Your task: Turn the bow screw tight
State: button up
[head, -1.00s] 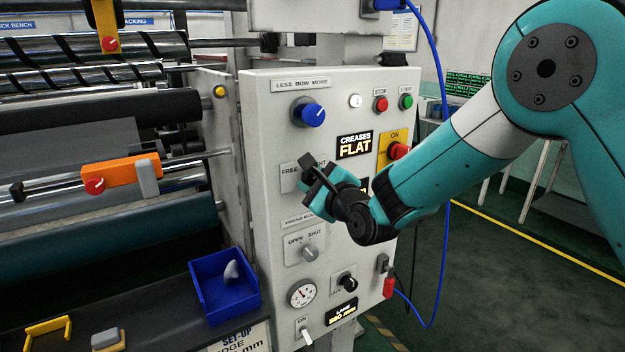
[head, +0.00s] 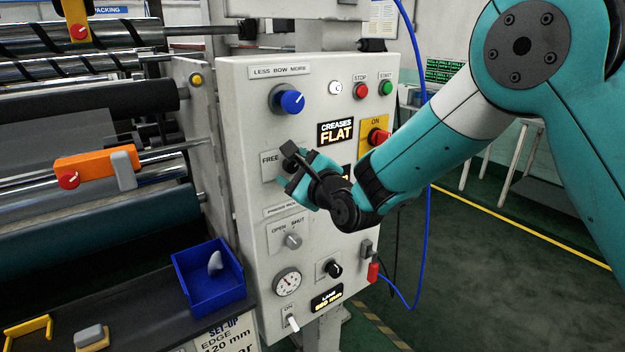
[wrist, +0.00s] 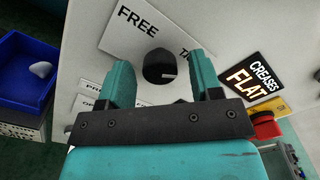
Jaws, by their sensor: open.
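The bow screw appears to be the black round knob (wrist: 160,66) on the white plate lettered FREE and, partly hidden, a word starting with T. A small pale mark shows near its lower right edge. My gripper (wrist: 163,78) is open in the wrist view, its two teal fingers on either side of the knob in the picture. I cannot tell whether the fingers reach around it; no contact shows. In the head view my gripper (head: 296,172) is in front of the plate (head: 268,165) and hides the knob.
The grey control panel (head: 240,110) carries a blue bow knob (head: 287,100) above, a lit CREASES FLAT display (head: 336,132), a red knob (head: 379,137) and an open/shut knob (head: 292,240) below. A blue bin (head: 208,280) stands lower left. Rollers fill the left.

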jog(key=b+v, duration=0.7)
jog(key=v, duration=1)
dwell(1.4)
